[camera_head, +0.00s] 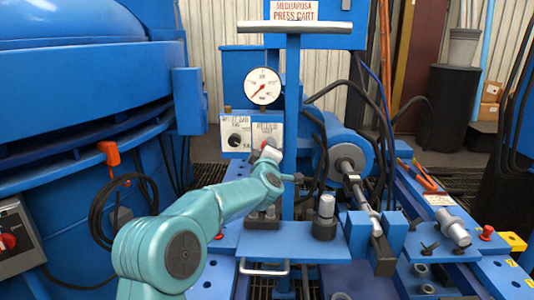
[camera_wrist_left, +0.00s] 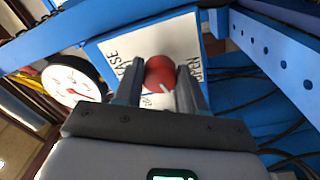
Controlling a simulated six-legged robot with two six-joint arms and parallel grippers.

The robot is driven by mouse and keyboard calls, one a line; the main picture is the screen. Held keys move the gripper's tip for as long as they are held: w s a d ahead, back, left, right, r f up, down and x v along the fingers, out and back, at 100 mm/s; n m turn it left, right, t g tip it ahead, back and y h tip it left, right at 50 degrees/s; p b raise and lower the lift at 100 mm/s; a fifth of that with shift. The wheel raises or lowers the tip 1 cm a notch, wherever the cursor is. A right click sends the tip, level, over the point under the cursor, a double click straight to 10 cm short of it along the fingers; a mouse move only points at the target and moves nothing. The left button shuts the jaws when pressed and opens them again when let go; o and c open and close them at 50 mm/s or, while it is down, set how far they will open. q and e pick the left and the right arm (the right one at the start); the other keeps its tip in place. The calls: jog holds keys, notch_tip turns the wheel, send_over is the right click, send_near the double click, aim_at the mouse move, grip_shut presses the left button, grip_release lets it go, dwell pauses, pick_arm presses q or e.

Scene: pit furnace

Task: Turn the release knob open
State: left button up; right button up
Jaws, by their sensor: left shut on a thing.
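The red release knob (camera_wrist_left: 160,74) sits on a white panel (camera_wrist_left: 172,35) marked "OPEN" and with partly hidden lettering ending in "EASE". A short white line on the knob points down and to the right in the left wrist view. My left gripper (camera_wrist_left: 158,80) is shut on the knob, with one finger on each side of it. In the head view my left gripper (camera_head: 268,153) is at the right half of the white panel (camera_head: 277,130), and mostly hides the knob. My right gripper is not in view.
A round pressure gauge (camera_head: 263,86) stands above the panel. Another knob (camera_head: 234,140) is on the panel's left half. A blue post with a grey T-handle (camera_head: 295,27) rises just right of the panel. Black hoses and a blue cylinder (camera_head: 342,150) lie to the right.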

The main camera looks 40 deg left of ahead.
pick_arm(q)
jog(key=shift+r, duration=0.1)
dwell(0.5)
jog(key=o, duration=1.1)
jog(key=shift+c, duration=0.2)
jog(key=shift+s+d, duration=0.1)
